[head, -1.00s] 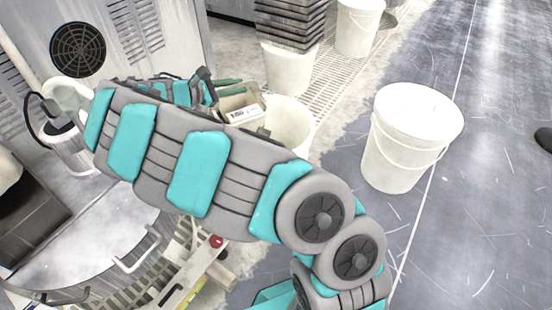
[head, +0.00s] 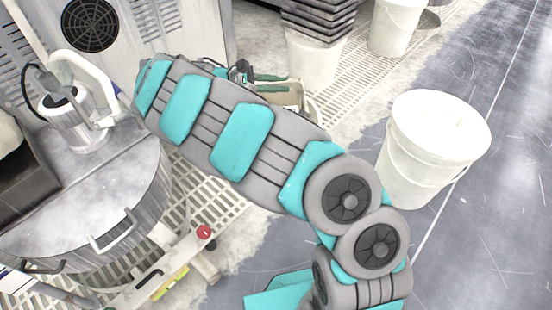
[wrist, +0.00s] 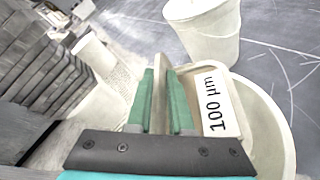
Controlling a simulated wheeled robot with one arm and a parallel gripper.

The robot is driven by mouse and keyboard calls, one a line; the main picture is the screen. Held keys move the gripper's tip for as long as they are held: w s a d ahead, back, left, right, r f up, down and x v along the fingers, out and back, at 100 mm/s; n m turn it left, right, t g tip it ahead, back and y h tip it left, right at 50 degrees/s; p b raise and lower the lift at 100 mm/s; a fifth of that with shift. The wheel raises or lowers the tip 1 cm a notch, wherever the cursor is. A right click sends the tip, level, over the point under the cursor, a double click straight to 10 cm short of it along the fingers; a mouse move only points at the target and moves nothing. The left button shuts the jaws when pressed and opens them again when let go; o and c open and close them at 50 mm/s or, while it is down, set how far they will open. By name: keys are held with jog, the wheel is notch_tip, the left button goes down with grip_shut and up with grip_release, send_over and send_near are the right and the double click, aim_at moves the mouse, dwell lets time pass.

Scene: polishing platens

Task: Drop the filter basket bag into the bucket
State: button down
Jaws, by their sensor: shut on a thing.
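My gripper (wrist: 160,80) has green fingers shut on the thin wall of the filter basket bag, a pale beige, open-topped holder with a "100 µm" label (wrist: 215,105). In the wrist view the bag overlaps a round white bucket (wrist: 282,125), and I cannot tell whether its lower part is inside the rim. In the head view my arm hides most of my gripper and that bucket; the beige bag (head: 288,95) shows just past the arm. A second white bucket (head: 432,150) with a wire handle stands to the right on the floor, apart from the bag.
A stack of dark trays (head: 317,18) sits over a white bucket (head: 316,60) at the back. Another white bucket (head: 396,25) stands beyond it. A metal drum (head: 85,205) and grey machine cabinet (head: 175,40) fill the left.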

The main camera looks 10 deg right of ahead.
aim_at(279, 101)
jog(key=shift+f+b, duration=0.95)
jog(key=shift+f, duration=0.75)
jog(key=c, duration=0.7)
grip_release()
jog(key=shift+c, duration=0.2)
jog(key=p+v, duration=0.1)
jog(key=v, duration=0.6)
jog(key=shift+a, duration=0.4)
jog(key=shift+s+r, duration=0.1)
